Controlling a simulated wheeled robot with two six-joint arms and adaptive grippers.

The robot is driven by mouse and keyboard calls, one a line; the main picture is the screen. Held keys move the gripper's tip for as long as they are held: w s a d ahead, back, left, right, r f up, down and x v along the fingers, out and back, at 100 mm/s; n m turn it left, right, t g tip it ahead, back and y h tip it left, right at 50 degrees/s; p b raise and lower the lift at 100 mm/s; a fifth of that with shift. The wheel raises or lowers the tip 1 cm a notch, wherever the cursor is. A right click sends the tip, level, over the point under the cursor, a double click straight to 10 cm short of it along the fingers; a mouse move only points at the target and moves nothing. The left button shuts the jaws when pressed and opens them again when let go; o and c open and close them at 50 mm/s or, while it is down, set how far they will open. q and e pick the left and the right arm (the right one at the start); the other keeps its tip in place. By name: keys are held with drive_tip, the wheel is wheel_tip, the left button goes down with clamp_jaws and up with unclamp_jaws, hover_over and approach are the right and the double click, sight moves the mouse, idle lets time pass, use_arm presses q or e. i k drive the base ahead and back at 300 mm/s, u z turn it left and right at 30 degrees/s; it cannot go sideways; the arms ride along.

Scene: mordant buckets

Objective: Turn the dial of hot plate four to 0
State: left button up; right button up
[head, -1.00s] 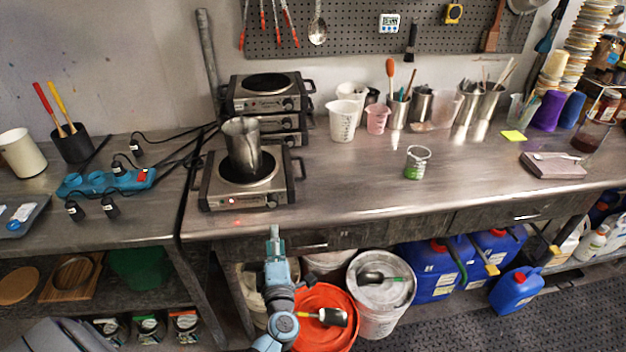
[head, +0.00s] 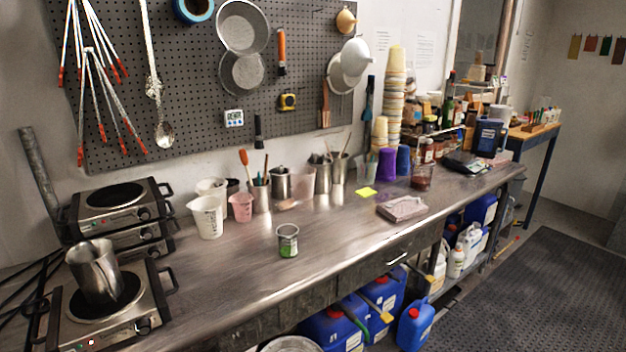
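A steel hot plate (head: 152,297) stands at the front left of the bench, with a steel pitcher (head: 94,272) on its burner. Its front panel has a dial (head: 144,323) near the right end, and a small red light (head: 91,342) shows on the panel. Behind it is a stack of hot plates, the top one (head: 112,219) with a bare dark burner and a dial (head: 144,214) on its front. I cannot read any number, so which one is hot plate four and where its dial points cannot be told. Neither gripper is in view.
Plastic beakers (head: 206,217) and tool-filled steel cups stand along the wall. Blue jugs (head: 414,325) stand under the bench. The bench front between hot plate and can is clear.

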sight(143, 327)
drive_tip(key=u, duration=1.4)
